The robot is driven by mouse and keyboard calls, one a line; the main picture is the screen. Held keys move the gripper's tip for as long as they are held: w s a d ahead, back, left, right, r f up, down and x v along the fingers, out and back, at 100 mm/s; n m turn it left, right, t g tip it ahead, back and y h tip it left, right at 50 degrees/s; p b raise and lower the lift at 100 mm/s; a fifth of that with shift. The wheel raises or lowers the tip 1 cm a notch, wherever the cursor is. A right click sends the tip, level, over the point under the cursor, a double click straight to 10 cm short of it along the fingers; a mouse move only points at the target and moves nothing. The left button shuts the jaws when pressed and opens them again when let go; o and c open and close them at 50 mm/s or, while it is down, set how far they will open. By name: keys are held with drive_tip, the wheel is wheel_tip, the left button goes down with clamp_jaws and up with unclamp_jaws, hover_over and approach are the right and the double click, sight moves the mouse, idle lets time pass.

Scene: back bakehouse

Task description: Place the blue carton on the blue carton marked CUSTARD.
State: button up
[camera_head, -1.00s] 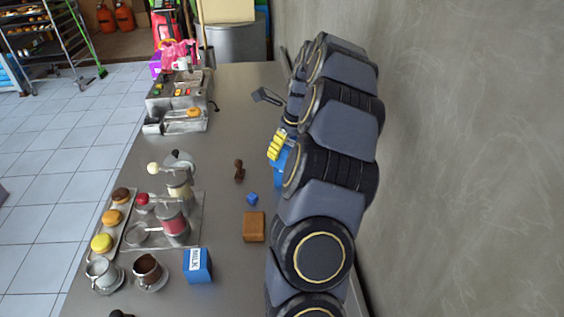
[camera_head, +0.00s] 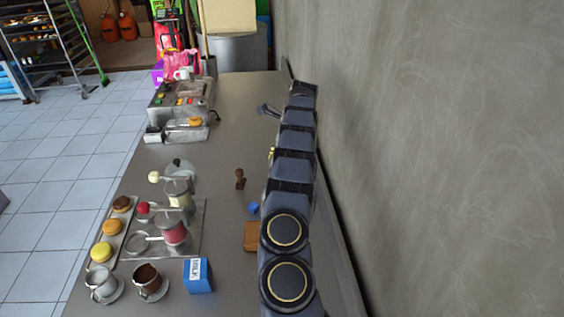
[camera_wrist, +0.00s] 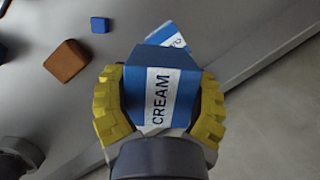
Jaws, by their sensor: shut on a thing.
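My gripper (camera_wrist: 160,100) has yellow fingers, shut on the two sides of a blue carton (camera_wrist: 185,90) with a white CREAM label. In the wrist view a second blue-and-white carton (camera_wrist: 176,41) shows partly behind the held one. Its label is mostly covered, so I cannot read it or tell whether the two touch. In the head view my arm hides the held carton and the second one; only a sliver of yellow finger shows. A blue carton marked MILK (camera_head: 198,277) stands at the front of the counter.
A brown block (camera_head: 250,236), a small blue cube (camera_head: 253,208) and a dark brown figure-like piece (camera_head: 240,179) stand left of my arm. Cups, a pastry tray (camera_head: 117,228) and a metal machine (camera_head: 180,108) line the left side. The wall (camera_head: 440,150) is close on the right.

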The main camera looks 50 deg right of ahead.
drive_tip(key=shift+w+d+f, duration=0.35)
drive_tip(key=shift+d+f, duration=0.15)
drive_tip(key=shift+d, duration=0.05)
drive_tip(key=shift+w+d+f, duration=0.1)
drive_tip(key=shift+w+f, duration=0.1)
drive_tip(key=shift+f, duration=0.1)
drive_tip(key=shift+f, duration=0.1)
drive_tip(key=shift+w+d+f, duration=0.1)
drive_tip(key=shift+f, duration=1.55)
drive_tip(key=shift+f, duration=0.2)
drive_tip(key=o, duration=1.2)
